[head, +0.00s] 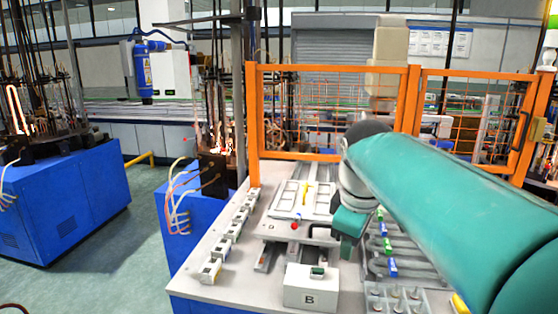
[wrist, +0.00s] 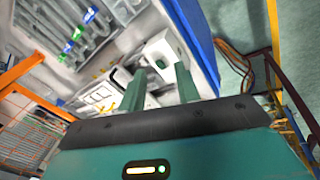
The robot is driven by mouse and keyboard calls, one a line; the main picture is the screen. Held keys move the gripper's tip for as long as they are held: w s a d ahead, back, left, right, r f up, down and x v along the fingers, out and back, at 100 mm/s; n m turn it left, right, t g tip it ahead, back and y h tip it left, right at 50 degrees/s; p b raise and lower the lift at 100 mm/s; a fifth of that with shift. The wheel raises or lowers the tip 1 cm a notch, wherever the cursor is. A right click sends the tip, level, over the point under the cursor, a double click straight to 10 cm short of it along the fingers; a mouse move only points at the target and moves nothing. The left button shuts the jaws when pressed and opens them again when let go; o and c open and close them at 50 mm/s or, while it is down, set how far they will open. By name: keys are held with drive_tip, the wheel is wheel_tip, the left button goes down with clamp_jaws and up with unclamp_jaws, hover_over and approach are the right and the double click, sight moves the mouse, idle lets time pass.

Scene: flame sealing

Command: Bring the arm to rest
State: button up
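My teal arm (head: 440,185) reaches in from the right in the head view and bends down at the wrist. My gripper (head: 347,228) hangs above the white worktable (head: 225,282), right of the white fixture with a red knob. In the wrist view, the two teal fingers of my gripper (wrist: 159,70) stand apart with nothing held between them. The tabletop lies beyond the fingertips, and I see no contact.
A white box marked B (head: 311,290) stands at the table's front. Colored clips (head: 387,245) sit on grey rails to the right. An orange mesh fence (head: 330,156) bounds the back. Blue cabinets (head: 70,205) stand left, with open floor (head: 135,245) between.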

drive_tip(key=s+d+f+m+t, duration=0.2)
drive_tip(key=s+f+m, duration=0.9)
drive_tip(key=s, duration=0.5)
drive_tip(key=shift+f, duration=0.45)
drive_tip(key=shift+s+d, duration=0.1)
drive_tip(key=shift+s, duration=0.05)
